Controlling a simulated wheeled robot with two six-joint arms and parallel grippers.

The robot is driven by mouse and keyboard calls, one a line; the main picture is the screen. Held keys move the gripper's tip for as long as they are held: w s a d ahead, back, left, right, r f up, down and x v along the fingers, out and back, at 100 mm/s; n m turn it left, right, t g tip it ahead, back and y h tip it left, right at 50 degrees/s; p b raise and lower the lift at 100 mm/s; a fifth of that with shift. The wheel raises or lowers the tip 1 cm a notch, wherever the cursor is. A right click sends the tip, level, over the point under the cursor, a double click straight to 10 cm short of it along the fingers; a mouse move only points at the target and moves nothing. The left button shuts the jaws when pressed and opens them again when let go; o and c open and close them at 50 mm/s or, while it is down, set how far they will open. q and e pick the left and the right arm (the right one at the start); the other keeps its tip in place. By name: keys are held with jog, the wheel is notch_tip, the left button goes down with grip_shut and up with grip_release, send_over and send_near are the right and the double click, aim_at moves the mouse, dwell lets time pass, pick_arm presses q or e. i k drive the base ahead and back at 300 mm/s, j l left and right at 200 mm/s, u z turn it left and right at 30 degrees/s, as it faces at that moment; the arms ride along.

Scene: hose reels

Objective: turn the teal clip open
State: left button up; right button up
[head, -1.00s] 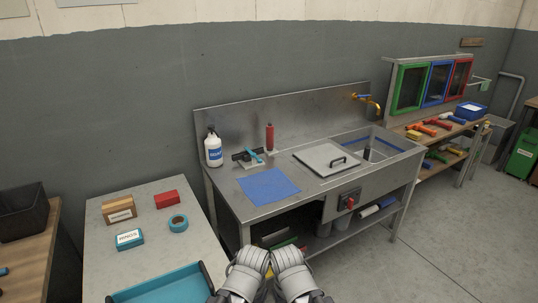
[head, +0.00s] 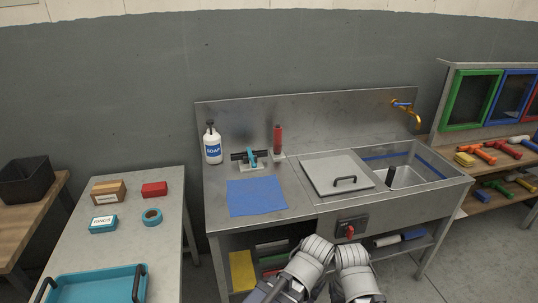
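The teal clip (head: 251,156) sits around a dark horizontal cylinder (head: 238,156) on a small stand, on the steel counter behind the blue cloth. Whether the clip is open or closed is too small to tell. My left gripper (head: 313,247) and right gripper (head: 350,244) are side by side at the bottom of the head view, in front of the counter's edge and well short of the clip. Their fingers are not clear enough to tell open from shut.
On the counter (head: 285,206) are a soap bottle (head: 212,148), a red cylinder (head: 277,139), a blue cloth (head: 256,196) and a lid with a handle (head: 330,172). A sink (head: 407,176) is at right. A table (head: 178,205) with boxes and a teal tray (head: 95,287) stands at left.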

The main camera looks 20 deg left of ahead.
aim_at(251, 157)
jog(key=i+l, duration=0.1)
jog(key=i, duration=0.3)
jog(key=i+l, duration=0.15)
jog(key=i, duration=0.25)
jog(key=i+j, duration=0.5)
jog(key=i+l+z, duration=0.05)
